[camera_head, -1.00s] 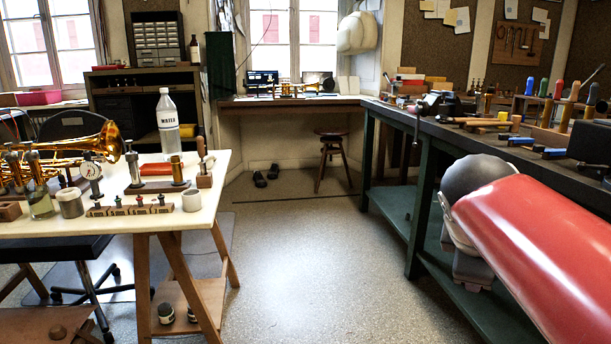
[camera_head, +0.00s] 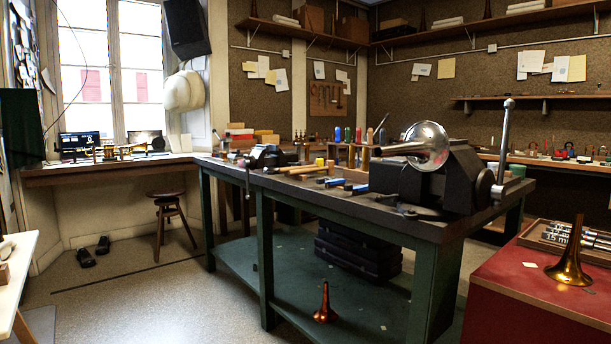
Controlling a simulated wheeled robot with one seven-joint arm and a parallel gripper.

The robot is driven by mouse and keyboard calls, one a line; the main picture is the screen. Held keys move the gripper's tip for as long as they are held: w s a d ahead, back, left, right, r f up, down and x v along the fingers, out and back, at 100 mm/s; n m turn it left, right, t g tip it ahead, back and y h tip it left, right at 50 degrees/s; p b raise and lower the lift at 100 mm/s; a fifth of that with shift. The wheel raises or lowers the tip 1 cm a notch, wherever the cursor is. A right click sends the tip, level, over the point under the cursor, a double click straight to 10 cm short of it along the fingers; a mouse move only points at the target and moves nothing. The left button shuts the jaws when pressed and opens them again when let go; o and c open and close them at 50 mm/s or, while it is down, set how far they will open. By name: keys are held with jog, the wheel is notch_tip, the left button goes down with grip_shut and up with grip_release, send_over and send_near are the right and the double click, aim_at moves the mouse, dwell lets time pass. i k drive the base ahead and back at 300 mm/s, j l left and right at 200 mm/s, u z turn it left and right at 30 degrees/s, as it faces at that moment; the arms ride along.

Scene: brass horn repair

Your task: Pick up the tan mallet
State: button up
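On the dark top of the green-legged workbench (camera_head: 263,240), a tan mallet-like tool (camera_head: 300,170) lies among other hand tools, near the bench's left part. It is small in the picture, and I cannot make out its head and handle clearly. My gripper is not in view.
A lathe-like machine (camera_head: 425,180) with a polished bell fills the bench's right end. Blue-handled tools (camera_head: 335,182) lie near its front edge. A red-topped cabinet (camera_head: 520,275) with a brass bell (camera_head: 570,255) stands at right. A stool (camera_head: 170,215) stands left.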

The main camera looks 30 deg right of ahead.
aim_at(330, 169)
jog(key=z, duration=1.1)
jog(key=i+j, duration=0.15)
jog(key=i, duration=0.15)
jog(key=i+j, duration=0.2)
jog(key=i, duration=0.1)
